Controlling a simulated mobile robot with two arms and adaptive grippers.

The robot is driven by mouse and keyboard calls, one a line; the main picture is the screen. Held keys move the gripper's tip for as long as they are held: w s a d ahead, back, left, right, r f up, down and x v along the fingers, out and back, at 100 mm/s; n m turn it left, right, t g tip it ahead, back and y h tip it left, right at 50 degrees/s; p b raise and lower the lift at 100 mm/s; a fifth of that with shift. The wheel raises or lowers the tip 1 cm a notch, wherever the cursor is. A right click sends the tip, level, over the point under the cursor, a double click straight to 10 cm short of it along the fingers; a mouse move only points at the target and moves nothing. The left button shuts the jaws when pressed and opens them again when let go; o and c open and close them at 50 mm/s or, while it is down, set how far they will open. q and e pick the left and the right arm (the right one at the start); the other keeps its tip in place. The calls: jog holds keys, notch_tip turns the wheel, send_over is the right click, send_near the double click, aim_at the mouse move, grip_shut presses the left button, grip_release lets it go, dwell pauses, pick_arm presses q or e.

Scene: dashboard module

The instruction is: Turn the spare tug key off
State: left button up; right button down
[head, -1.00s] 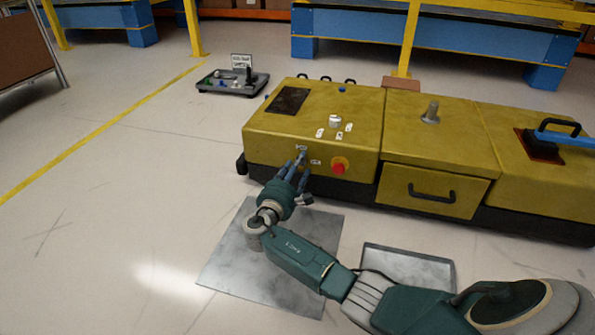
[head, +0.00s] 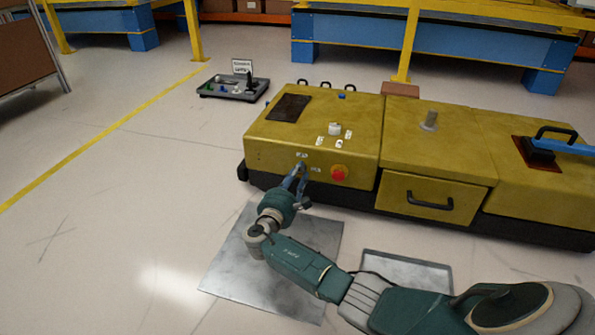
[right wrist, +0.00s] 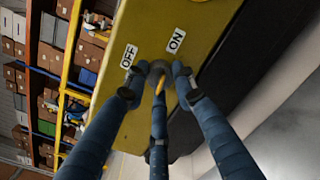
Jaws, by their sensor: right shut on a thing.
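The yellow tug (head: 270,142) stands on the floor in the middle of the head view. My right gripper (head: 300,172) is at its near side panel, left of a red button (head: 339,173). In the right wrist view, my right gripper (right wrist: 160,88) has its three fingers shut around the key (right wrist: 160,85), a small yellow piece in a dark round switch. An OFF label (right wrist: 129,57) and an ON label (right wrist: 177,40) are on the panel beside the switch. The fingers partly hide the switch, and I cannot tell the key's exact setting. My left gripper is not in view.
A grey metal plate (head: 232,262) lies on the floor under my right arm. A shallow metal tray (head: 425,262) lies to its right. A dark tray (head: 215,92) with small items and a sign stands at the back left. The floor at left is clear.

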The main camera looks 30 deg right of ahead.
jog(key=n+p, duration=0.2)
jog(key=n, duration=0.1)
jog(key=shift+r, duration=0.2)
jog(key=n+p, duration=0.2)
jog(key=n, duration=0.2)
jog(key=shift+f+n, duration=0.1)
jog(key=shift+n, duration=0.2)
jog(key=n+p, duration=0.2)
jog(key=n, duration=0.2)
jog(key=shift+n+t, duration=0.4)
jog(key=shift+f+n+p, duration=0.15)
jog(key=shift+n+p, duration=0.4)
jog(key=shift+n, duration=1.55)
jog(key=shift+n+t, duration=0.3)
jog(key=c, duration=1.4)
grip_release()
jog(key=shift+s+a+f, duration=0.1)
jog(key=shift+s, duration=0.05)
